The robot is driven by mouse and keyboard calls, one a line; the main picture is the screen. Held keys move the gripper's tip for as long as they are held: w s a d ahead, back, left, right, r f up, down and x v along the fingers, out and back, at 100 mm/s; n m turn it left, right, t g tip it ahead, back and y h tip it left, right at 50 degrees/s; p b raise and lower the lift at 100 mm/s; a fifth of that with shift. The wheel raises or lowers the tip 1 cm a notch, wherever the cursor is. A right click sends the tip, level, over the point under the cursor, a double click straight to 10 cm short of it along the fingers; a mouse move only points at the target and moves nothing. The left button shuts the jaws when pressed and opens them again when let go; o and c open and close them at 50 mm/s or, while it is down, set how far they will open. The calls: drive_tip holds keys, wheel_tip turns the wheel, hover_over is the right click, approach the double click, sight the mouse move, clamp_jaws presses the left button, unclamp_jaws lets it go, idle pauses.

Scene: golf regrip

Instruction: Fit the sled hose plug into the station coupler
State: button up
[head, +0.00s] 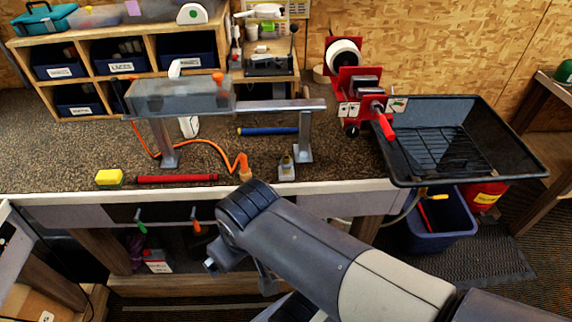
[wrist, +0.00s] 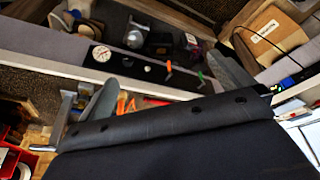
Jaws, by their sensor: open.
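The sled (head: 180,95) is a grey, see-through housing on a raised rail over the bench. An orange hose (head: 205,148) curves from its left end down across the bench top. The hose's orange end, which looks like the plug (head: 244,168), stands near the bench's front edge. In the wrist view, a black panel (wrist: 125,62) under the bench edge carries a gauge (wrist: 101,53) and small fittings. I cannot tell which fitting is the station coupler. My gripper (wrist: 165,88) is open, with its two grey fingers wide apart and nothing seen between them. My arm hides part of the front panel in the head view.
A red tube (head: 177,179) and yellow sponge (head: 109,177) lie along the front edge. A small bottle-like object (head: 287,168) stands right of the plug. Green (head: 140,220) and orange (head: 195,220) handles hang below the edge. A black tray (head: 500,130) is at right.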

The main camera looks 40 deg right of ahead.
sight(246, 164)
drive_tip(key=shift+c, duration=0.2)
